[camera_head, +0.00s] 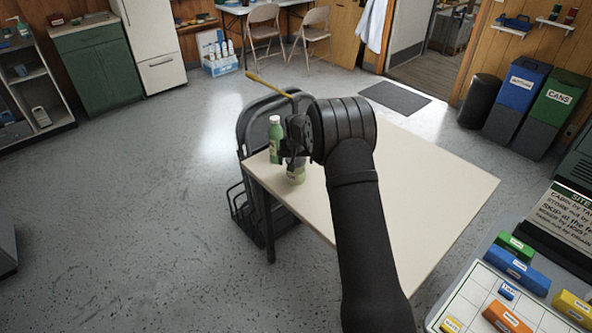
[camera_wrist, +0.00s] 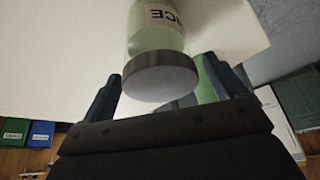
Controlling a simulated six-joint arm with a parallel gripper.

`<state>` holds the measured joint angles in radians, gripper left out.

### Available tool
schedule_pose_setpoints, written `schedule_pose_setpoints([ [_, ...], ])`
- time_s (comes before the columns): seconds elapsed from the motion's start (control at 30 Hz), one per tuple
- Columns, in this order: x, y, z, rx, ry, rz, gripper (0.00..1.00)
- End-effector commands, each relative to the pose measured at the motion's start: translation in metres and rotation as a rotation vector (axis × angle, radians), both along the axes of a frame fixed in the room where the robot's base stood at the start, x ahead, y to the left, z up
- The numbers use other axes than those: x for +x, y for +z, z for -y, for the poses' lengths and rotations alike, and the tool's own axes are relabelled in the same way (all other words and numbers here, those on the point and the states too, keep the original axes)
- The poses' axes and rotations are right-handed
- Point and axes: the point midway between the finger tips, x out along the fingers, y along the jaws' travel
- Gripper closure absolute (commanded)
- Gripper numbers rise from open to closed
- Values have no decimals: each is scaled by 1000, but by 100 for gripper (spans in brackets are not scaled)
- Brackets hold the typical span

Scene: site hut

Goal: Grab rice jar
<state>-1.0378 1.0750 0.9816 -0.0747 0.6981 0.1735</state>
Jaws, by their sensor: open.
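The rice jar (camera_head: 296,174) stands near the left corner of the table, partly hidden by my gripper. In the wrist view the jar (camera_wrist: 160,38) has a grey lid (camera_wrist: 160,75), pale contents and a white label, of which "ICE" can be read. My gripper (camera_wrist: 163,72) is open, with one finger on each side of the lid's edges in that view; I cannot tell whether either touches it. In the head view my gripper (camera_head: 296,155) is right above the jar.
A green bottle (camera_head: 275,140) stands close beside the jar; it also shows behind the right finger in the wrist view (camera_wrist: 206,84). The pale table (camera_head: 440,190) is clear to the right. A dark cart (camera_head: 246,125) stands against the table's left side.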

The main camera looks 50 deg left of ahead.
Motion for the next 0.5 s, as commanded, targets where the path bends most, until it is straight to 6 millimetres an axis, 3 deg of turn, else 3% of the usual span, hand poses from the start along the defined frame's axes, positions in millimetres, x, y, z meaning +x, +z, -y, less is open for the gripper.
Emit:
schedule_pose_setpoints([
  [0.13, 3, -12, -4, 1, 0, 1, 11],
  [0.4, 3, -13, -5, 2, 0, 1, 11],
  [0.5, 3, -13, -5, 2, 0, 1, 31],
])
